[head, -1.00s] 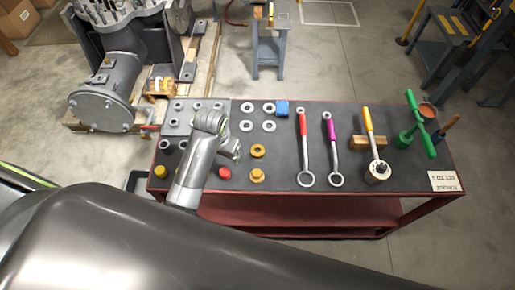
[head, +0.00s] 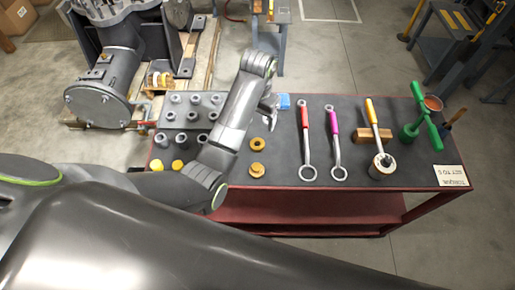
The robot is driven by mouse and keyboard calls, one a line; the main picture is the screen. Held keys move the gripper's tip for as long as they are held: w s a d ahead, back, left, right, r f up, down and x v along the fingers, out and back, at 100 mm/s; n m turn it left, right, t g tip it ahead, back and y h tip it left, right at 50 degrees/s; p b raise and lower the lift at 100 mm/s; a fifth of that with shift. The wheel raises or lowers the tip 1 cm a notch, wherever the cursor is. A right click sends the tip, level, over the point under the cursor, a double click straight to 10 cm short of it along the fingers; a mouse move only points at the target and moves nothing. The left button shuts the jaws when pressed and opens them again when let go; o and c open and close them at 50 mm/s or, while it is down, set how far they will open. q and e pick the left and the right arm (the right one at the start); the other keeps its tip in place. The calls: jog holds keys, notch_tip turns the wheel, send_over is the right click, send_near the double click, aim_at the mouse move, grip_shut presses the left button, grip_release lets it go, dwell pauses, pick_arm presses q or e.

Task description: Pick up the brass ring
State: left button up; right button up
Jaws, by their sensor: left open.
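The brass ring (head: 257,145) lies flat on the dark top of the red cart (head: 300,130), just right of my left forearm. A brass nut-like piece (head: 257,170) sits in front of it. My left gripper (head: 270,108) is above the cart, beyond the ring toward the far edge, beside a blue block (head: 284,101). It is open and apart from the ring. My arm hides the steel washers and part of the jaws. My right gripper is not in view.
Several steel nuts stand on a grey plate (head: 205,99) to the left, with yellow caps (head: 155,165) in front. Right of the ring lie a red-handled wrench (head: 304,120), a purple-handled wrench (head: 333,122), a yellow-handled tool (head: 371,112) and a green tool (head: 425,120).

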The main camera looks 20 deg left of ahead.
pick_arm(q)
jog(key=p, duration=0.1)
send_over(258, 146)
notch_tip(258, 146, down, 7)
jog(key=shift+a+f, duration=0.1)
jog(key=shift+f, duration=0.05)
notch_tip(258, 146, down, 4)
jog(key=shift+r+p, duration=0.25)
jog(key=shift+p, duration=0.45)
jog(key=shift+f, duration=0.85)
jog(key=c, duration=1.2)
jog(key=shift+r, duration=0.1)
